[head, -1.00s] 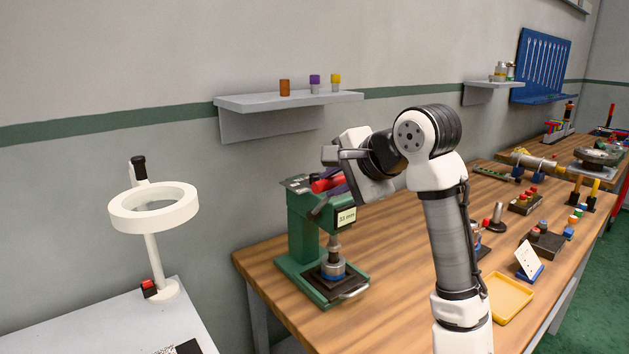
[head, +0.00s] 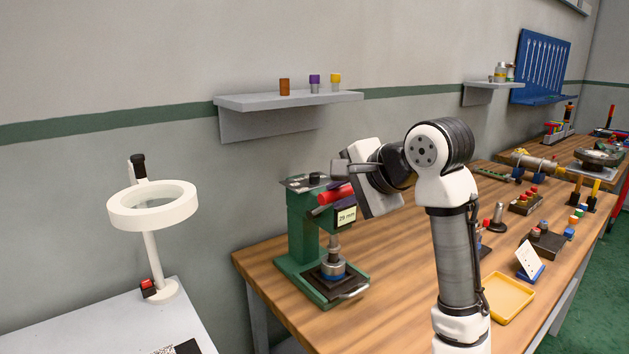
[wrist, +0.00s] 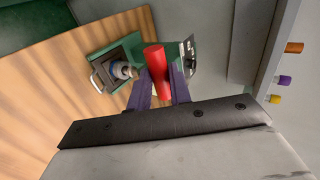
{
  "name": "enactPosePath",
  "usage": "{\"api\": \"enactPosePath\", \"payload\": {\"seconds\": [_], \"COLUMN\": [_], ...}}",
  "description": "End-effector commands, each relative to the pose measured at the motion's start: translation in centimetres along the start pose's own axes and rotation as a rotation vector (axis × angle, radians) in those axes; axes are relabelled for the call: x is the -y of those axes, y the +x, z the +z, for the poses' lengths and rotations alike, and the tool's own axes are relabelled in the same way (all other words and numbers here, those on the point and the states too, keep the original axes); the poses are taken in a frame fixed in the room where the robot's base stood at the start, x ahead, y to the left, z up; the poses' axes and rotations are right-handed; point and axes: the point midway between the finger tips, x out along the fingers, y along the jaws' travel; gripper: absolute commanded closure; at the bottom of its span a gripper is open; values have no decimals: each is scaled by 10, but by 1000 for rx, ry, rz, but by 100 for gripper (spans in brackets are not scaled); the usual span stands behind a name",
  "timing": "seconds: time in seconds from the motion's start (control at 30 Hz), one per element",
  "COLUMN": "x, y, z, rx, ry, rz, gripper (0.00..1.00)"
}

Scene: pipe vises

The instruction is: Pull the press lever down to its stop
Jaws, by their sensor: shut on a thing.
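The green press (head: 302,232) stands on the near left end of the wooden bench. Its red lever handle (head: 333,196) sticks out near the top of the press, and it also shows in the wrist view (wrist: 156,66). My gripper (wrist: 157,85) is shut on the red handle, with a purple finger on each side of it. A small display (head: 346,216) on the press reads about 29 mm. Below it, the steel ram comes down to a round metal and blue piece (head: 333,268) on a dark plate. The lever's far end is partly hidden.
A grey wall shelf (head: 290,101) with several coloured caps is behind and above the press. A white ring lamp (head: 152,207) stands on a table to the left. A yellow tray (head: 508,298) and several fixtures lie to the right on the bench.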

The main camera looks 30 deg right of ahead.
Motion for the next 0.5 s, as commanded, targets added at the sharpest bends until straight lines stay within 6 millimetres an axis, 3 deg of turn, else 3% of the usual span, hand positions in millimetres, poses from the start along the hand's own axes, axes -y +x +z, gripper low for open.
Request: {"api": "enactPosePath", "payload": {"seconds": [0.5], "x": [-13], "y": [2], "z": [0], "rx": [3], "ry": [0], "rz": [6], "gripper": [93]}}
